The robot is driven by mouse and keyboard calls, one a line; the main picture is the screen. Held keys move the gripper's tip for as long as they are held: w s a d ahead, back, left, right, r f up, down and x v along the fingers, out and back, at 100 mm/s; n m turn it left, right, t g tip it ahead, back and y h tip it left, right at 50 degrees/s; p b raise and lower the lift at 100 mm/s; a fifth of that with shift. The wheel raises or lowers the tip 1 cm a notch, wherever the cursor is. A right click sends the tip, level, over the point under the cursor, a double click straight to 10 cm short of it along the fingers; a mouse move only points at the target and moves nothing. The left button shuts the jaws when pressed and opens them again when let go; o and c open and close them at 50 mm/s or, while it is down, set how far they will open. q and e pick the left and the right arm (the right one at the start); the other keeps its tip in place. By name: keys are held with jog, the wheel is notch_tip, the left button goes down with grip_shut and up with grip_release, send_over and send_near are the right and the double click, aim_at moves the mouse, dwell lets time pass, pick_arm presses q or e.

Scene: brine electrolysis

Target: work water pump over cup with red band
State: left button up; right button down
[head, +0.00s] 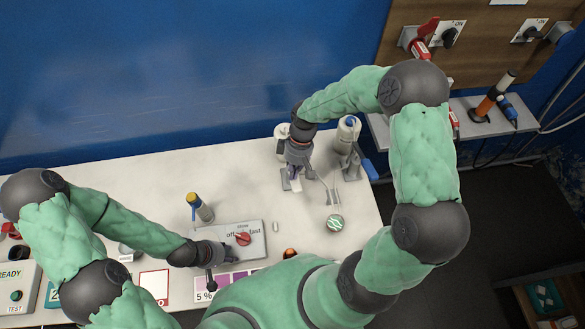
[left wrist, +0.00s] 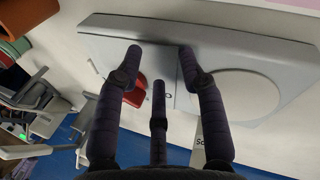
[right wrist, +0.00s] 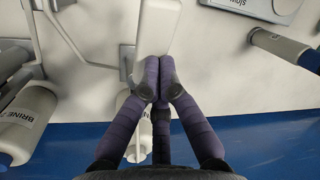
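The water pump seems to be the white bottle (right wrist: 133,125) partly hidden behind my right fingers in the right wrist view, with a pale lever (right wrist: 158,30) above it. My right gripper (right wrist: 159,66) is shut, its fingertips together at the lever's end; I cannot tell whether they touch it. In the head view, my right gripper (head: 293,178) is down at this stand. I cannot make out a cup with a red band. My left gripper (left wrist: 158,55) is open and empty over a grey control box (left wrist: 130,40) with a red knob (left wrist: 135,92).
A second white bottle (right wrist: 22,122), labelled BRINE, stands beside the pump, with a blue lever (head: 370,169). A round green-and-white item (head: 335,223) lies in front. A yellow-topped cylinder (head: 200,208) stands behind the box. The table's back left is clear.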

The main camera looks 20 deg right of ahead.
aim_at(295, 181)
jog(key=shift+f, duration=0.1)
pick_arm(q)
jog(key=shift+o, duration=0.4)
jog(key=f+b, duration=0.4)
jog(key=shift+s+d+f, duration=0.1)
jog(key=shift+d+f, duration=0.05)
jog(key=shift+d, duration=0.05)
jog(key=shift+o, duration=0.4)
jog(key=shift+r, duration=0.35)
pick_arm(e)
jog(key=f, duration=0.4)
jog(key=shift+s+d+f, duration=0.1)
jog(key=shift+s+f, duration=0.3)
pick_arm(q)
jog(key=p+v, duration=0.3)
jog(key=shift+d+r+p, duration=0.25)
jog(key=shift+p, duration=0.15)
jog(key=shift+c, duration=0.8)
pick_arm(e)
jog(key=r, duration=0.5)
jog(key=shift+w+a, duration=0.4)
